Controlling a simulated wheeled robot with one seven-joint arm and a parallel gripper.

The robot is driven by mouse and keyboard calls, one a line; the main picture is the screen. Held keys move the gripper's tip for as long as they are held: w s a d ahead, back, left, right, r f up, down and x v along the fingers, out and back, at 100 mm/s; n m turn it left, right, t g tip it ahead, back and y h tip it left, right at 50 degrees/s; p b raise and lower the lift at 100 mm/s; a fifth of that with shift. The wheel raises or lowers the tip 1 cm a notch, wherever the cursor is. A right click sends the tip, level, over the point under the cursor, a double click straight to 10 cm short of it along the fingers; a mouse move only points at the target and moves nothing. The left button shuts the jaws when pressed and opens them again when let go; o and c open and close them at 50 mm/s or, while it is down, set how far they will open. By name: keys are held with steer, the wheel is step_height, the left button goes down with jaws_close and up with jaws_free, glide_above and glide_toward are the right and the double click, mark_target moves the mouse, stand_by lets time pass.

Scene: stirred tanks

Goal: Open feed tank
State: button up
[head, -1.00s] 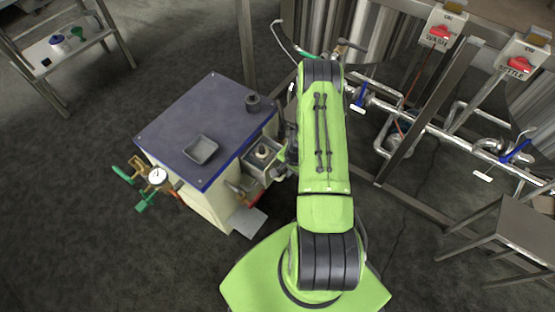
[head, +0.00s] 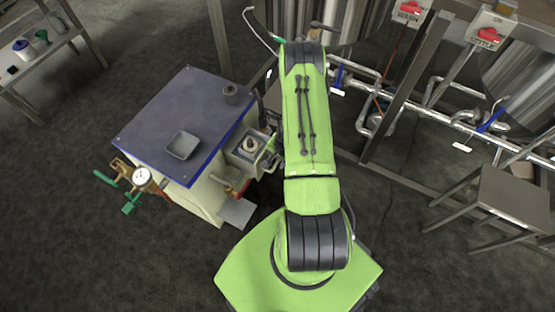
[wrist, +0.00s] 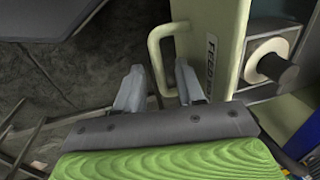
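The round part also shows in the wrist view (wrist: 272,65). My gripper (wrist: 158,72) is open, its two grey fingers apart, with the handle's lower end between or just beyond them. I cannot tell whether they touch it. My arm hides most of the gripper in the head view.
The cabinet's blue-grey top (head: 185,120) holds a square dish (head: 182,146) and a small dark pot (head: 230,91). A gauge with green-handled valves (head: 141,176) sticks out at its left. Pipes and a metal table (head: 510,195) stand right.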

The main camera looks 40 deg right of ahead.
step_height(320, 180, up, 15)
steer(key=s+d+p, duration=0.1)
steer(key=s+p, duration=0.1)
steer(key=p, duration=0.2)
steer(key=shift+s+p, duration=0.3)
steer(key=shift+s, duration=0.1)
steer(key=w+a+r+n+t+h+p, duration=0.1)
steer(key=a+r+n+p, duration=0.4)
steer(key=r, duration=0.9)
steer(key=w+a+r+n+t, duration=0.1)
steer(key=w+a+r+n, duration=0.35)
steer(key=r, duration=1.05)
steer(key=s+a+r+n+p, duration=0.2)
steer(key=s+a+r, duration=0.3)
steer(key=s+r, duration=0.2)
steer(key=s+a+r+n+t+p, duration=0.1)
steer(key=s+a+r+n+p, duration=0.1)
steer(key=s+a+r, duration=0.4)
steer(key=s+r, duration=0.1)
steer(key=s, duration=0.2)
steer(key=shift+s+r+n+t, duration=0.3)
steer(key=shift+n, duration=0.05)
